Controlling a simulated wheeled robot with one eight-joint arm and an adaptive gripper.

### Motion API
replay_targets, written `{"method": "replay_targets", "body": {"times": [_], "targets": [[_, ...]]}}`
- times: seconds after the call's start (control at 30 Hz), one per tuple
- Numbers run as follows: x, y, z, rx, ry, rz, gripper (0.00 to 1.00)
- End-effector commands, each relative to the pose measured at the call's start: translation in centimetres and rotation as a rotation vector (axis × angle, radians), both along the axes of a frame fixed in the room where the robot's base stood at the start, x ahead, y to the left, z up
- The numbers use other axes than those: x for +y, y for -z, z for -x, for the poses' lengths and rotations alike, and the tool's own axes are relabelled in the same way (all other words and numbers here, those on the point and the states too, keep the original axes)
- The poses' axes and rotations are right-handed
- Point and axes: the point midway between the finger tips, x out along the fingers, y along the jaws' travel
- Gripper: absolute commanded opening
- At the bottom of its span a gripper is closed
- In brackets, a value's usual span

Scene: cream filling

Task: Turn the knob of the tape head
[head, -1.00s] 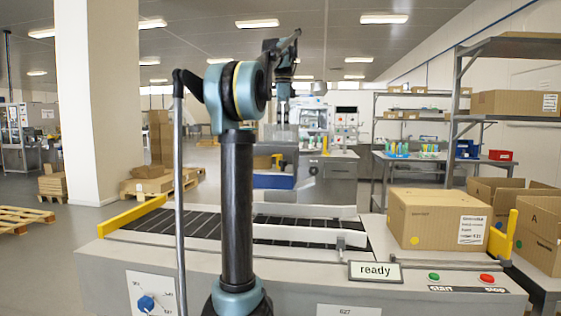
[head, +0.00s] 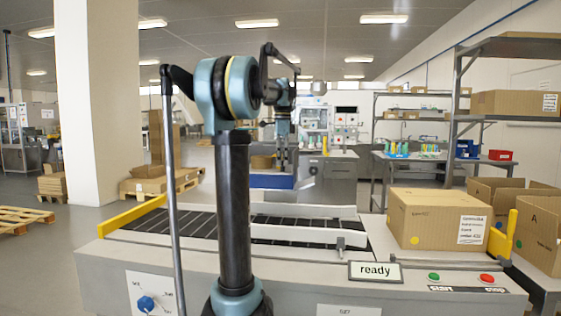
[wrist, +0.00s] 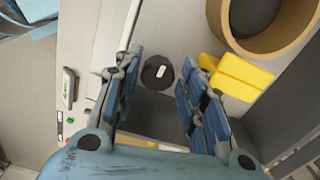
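A dark round knob (wrist: 157,73) with a white mark shows in the wrist view, on a pale panel. My gripper (wrist: 156,88) is open, its two blue segmented fingers on either side of the knob in the picture. The fingers appear apart from it; how far above it they are is hard to tell. A tape roll (wrist: 285,40) with a brown ring sits to the upper right, beside a yellow part (wrist: 238,76). In the head view my arm reaches over the conveyor, and the gripper end is small and unclear.
The near conveyor (head: 190,221) carries a "ready" sign (head: 375,271), a green button (head: 433,277) and a red button (head: 487,278). A blue dial knob (head: 146,303) is on its front. A closed carton (head: 437,218) stands at right.

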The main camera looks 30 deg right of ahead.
Motion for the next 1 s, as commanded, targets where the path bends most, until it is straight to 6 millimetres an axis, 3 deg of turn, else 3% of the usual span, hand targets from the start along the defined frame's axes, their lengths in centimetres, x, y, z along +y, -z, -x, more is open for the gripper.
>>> {"method": "replay_targets", "body": {"times": [0.27, 0.43, 0.77, 1.0], "targets": [[0.01, 0.11, 0.0, 0.0, 0.0, 0.0, 0.38], [0.0, 0.1, -0.02, -0.001, 0.0, 0.0, 0.05], [0.08, 0.07, -0.18, -0.003, -0.023, 0.001, 0.05], [0.04, 0.06, -0.27, -0.004, -0.133, 0.001, 0.05]]}}
